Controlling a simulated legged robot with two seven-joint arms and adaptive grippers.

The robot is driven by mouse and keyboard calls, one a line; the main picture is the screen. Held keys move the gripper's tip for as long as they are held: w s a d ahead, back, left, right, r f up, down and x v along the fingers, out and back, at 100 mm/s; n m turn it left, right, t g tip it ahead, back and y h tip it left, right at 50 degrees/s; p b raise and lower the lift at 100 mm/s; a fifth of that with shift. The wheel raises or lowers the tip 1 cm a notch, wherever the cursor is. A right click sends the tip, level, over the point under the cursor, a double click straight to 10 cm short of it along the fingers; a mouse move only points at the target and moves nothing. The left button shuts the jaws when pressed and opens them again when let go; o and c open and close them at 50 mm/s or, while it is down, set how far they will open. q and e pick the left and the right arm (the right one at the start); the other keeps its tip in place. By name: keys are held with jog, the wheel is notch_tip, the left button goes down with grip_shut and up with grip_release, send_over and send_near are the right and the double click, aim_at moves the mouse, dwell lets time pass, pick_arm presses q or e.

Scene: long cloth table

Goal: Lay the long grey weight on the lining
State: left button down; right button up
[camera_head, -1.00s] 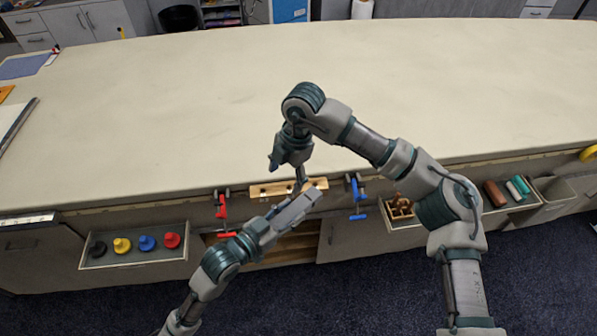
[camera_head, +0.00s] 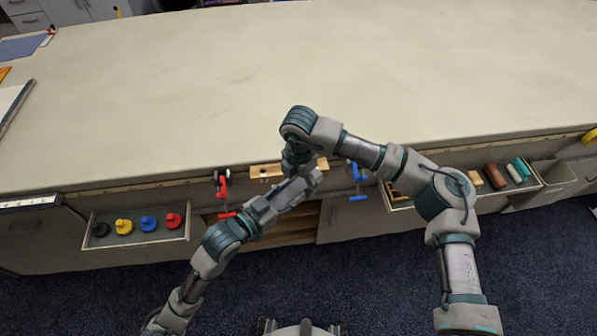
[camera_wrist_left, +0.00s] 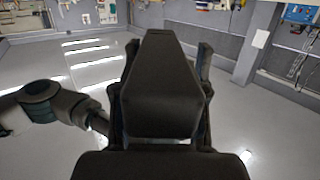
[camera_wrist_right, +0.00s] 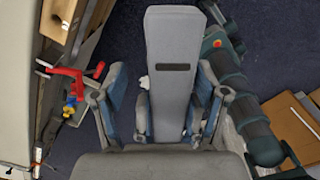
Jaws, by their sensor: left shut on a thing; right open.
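The long grey weight (camera_wrist_right: 173,100) shows in the right wrist view as a light grey bar with a dark slot, lying between the spread fingers of my right gripper. It looks dark in the left wrist view (camera_wrist_left: 165,75), between the fingers of my left gripper, which is shut on it. In the head view my left gripper (camera_head: 300,190) is low in front of the table edge. My right gripper (camera_head: 303,172) is open and points down over it, hiding part of the weight. I cannot tell for sure which surface is the lining; a blue-grey sheet (camera_head: 24,44) lies at the table's far left.
The long cloth table (camera_head: 330,70) is mostly bare. An open drawer (camera_head: 130,239) with coloured pieces is left; another with blocks (camera_head: 496,175) is right.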

pick_arm(q)
jog(key=shift+r, duration=0.15)
pick_arm(e)
jog(key=shift+f, duration=0.1)
jog(key=c, duration=0.5)
pick_arm(q)
jog(key=shift+s, duration=0.1)
pick_arm(e)
jog(key=shift+a, duration=0.1)
grip_shut()
pick_arm(q)
jog(key=c, duration=0.5)
grip_release()
jog(key=shift+d, duration=0.1)
